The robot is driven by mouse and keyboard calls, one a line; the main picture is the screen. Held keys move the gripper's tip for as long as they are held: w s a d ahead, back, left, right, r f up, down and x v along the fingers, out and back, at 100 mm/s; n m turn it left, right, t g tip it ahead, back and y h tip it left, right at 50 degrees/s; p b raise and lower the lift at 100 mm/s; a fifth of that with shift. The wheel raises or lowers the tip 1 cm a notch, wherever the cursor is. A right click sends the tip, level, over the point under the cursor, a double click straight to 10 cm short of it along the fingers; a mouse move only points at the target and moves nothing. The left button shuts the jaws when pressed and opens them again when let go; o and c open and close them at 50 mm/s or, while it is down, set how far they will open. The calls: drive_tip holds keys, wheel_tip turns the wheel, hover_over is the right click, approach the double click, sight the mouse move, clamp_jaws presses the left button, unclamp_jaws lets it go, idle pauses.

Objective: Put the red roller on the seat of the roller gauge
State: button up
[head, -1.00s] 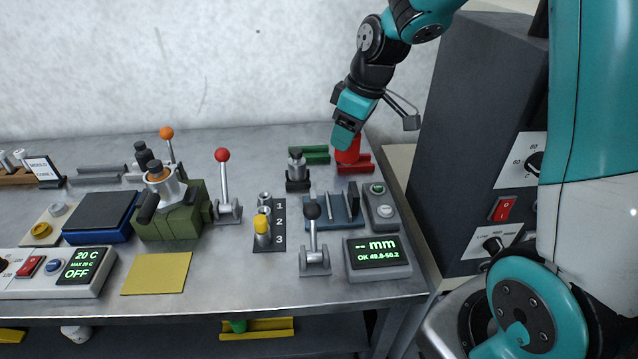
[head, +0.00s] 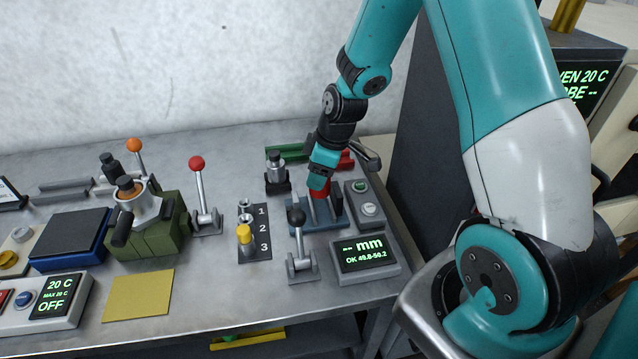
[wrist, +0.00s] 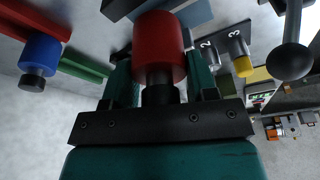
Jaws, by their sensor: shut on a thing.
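My gripper (head: 321,178) is shut on the red roller (head: 322,191), gripping its dark stub end. In the wrist view the red roller (wrist: 160,48) juts out beyond the fingers (wrist: 160,88). In the head view the roller appears at the back of the seat block, partly hidden by my gripper. I cannot tell whether it touches the seat.
A black-knobbed lever (head: 299,243) stands left of the display, and a grey button box (head: 363,207) right of the seat. A dark-topped peg (head: 276,172), a green rack (head: 280,153) and a red rack (head: 346,160) are behind. A blue cylinder (wrist: 40,52) shows in the wrist view.

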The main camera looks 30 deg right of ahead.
drive_tip(key=shift+f, duration=2)
drive_tip(key=shift+f, duration=0.1)
drive_tip(key=o, duration=1.1)
drive_tip(key=shift+o, duration=0.2)
drive_tip(key=b+v, duration=0.2)
drive_tip(key=v, duration=1)
drive_tip(key=s+a+r+y, duration=0.1)
drive_tip(key=s+a+r, duration=0.3)
drive_tip(key=a, duration=0.2)
drive_tip(key=s+a+r, duration=0.3)
drive_tip(key=s+a, duration=0.1)
drive_tip(key=a, duration=0.2)
drive_tip(key=s+a+r+m+g, duration=0.1)
drive_tip(key=s+a+r, duration=0.1)
drive_tip(key=s, duration=0.4)
drive_tip(key=s+a+r+m+g+y, duration=0.1)
drive_tip(key=s+a+r, duration=0.1)
drive_tip(key=s+a, duration=0.3)
drive_tip(key=shift+s+a+r, duration=0.2)
drive_tip(key=shift+s+a, duration=0.15)
drive_tip(key=shift+s, duration=0.5)
